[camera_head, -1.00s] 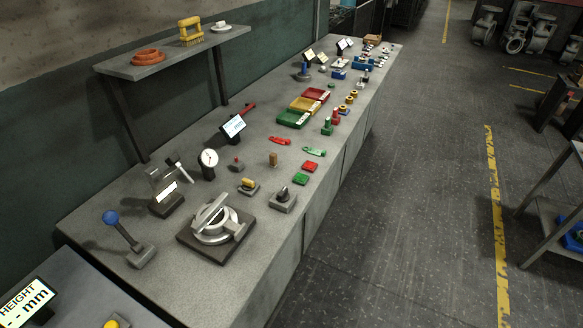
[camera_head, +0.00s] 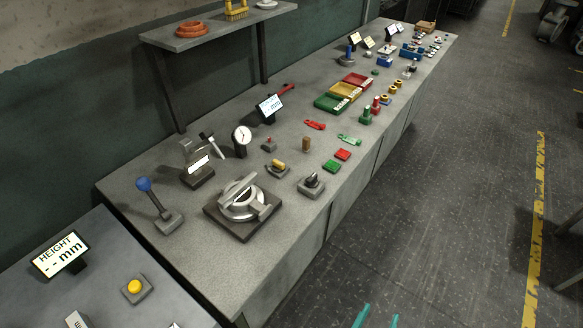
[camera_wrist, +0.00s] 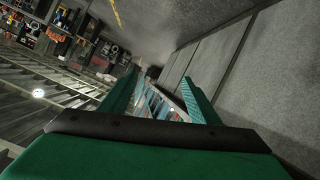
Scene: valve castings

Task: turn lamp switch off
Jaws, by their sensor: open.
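No control carries a readable lamp label, so I cannot tell for sure which is the lamp switch. A black rotary knob on a grey base (camera_head: 312,183) sits near the bench's front edge in the head view. A yellow-topped switch (camera_head: 278,168) is to its left, and a small red-topped control (camera_head: 269,144) is behind that. My gripper (camera_head: 377,315) shows only as two teal fingertips at the bottom edge, apart from the bench controls. In the wrist view my gripper (camera_wrist: 160,92) has its fingers spread, with nothing held between them.
A round metal fixture (camera_head: 242,207), a blue-knobbed lever (camera_head: 157,203) and a dial gauge (camera_head: 241,140) stand on the long grey bench (camera_head: 270,262). A nearer table holds a height display (camera_head: 61,254) and a yellow button (camera_head: 134,287).

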